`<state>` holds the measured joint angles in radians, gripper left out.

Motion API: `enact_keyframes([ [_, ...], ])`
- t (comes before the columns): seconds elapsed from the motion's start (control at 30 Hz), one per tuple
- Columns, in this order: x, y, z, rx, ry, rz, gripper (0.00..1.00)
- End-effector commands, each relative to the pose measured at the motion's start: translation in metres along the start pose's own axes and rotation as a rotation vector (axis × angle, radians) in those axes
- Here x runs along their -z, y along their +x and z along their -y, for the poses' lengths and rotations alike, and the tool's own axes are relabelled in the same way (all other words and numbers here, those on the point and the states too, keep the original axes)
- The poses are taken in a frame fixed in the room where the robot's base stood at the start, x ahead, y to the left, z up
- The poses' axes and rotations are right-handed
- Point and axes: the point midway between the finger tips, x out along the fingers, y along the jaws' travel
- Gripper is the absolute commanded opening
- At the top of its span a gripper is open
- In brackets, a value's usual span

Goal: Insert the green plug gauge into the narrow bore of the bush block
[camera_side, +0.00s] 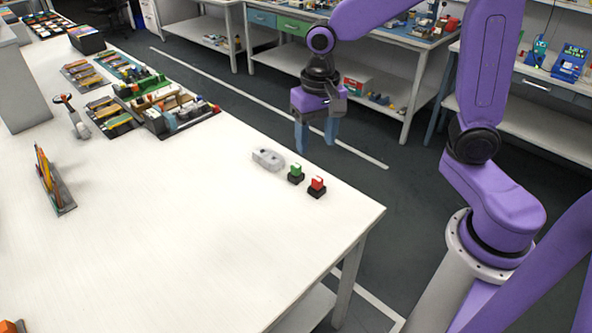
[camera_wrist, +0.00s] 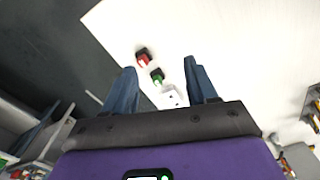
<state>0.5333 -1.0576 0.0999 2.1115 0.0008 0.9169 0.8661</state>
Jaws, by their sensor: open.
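The green plug gauge (camera_side: 296,170) stands upright in a small black holder near the table's right edge; it also shows in the wrist view (camera_wrist: 156,74). The bush block (camera_side: 268,158) is a pale grey block lying just left of it, with dark bore openings on top. In the wrist view the block (camera_wrist: 172,97) shows between my fingers, partly hidden by my gripper body. Which bore is narrow I cannot tell. My gripper (camera_side: 316,136) is open and empty, with blue fingers pointing down, above and apart from these things; its fingers also show in the wrist view (camera_wrist: 158,80).
A red plug gauge (camera_side: 317,186) stands in a black holder right of the green one. The white table (camera_side: 200,240) is clear in front. Trays of parts (camera_side: 165,108) and a stand with coloured items (camera_side: 50,180) lie farther left.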

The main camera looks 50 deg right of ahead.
Motion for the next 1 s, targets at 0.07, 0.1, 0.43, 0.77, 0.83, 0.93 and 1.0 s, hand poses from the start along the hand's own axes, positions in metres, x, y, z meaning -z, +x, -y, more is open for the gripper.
enact_keyframes([
  [0.07,0.024,0.004,0.002,-0.003,0.158,0.001,0.57],
  [0.1,0.036,0.006,0.002,-0.005,0.238,0.002,0.57],
  [0.43,0.125,0.026,-0.018,-0.013,0.885,0.002,0.57],
  [0.77,0.165,0.04,-0.04,-0.016,1.219,0.002,0.57],
  [0.83,0.166,0.044,-0.042,-0.016,1.232,0.002,0.57],
  [0.93,0.165,0.058,-0.042,-0.018,1.232,0.003,0.57],
  [1.0,0.165,0.071,-0.042,-0.02,1.232,0.004,0.57],
])
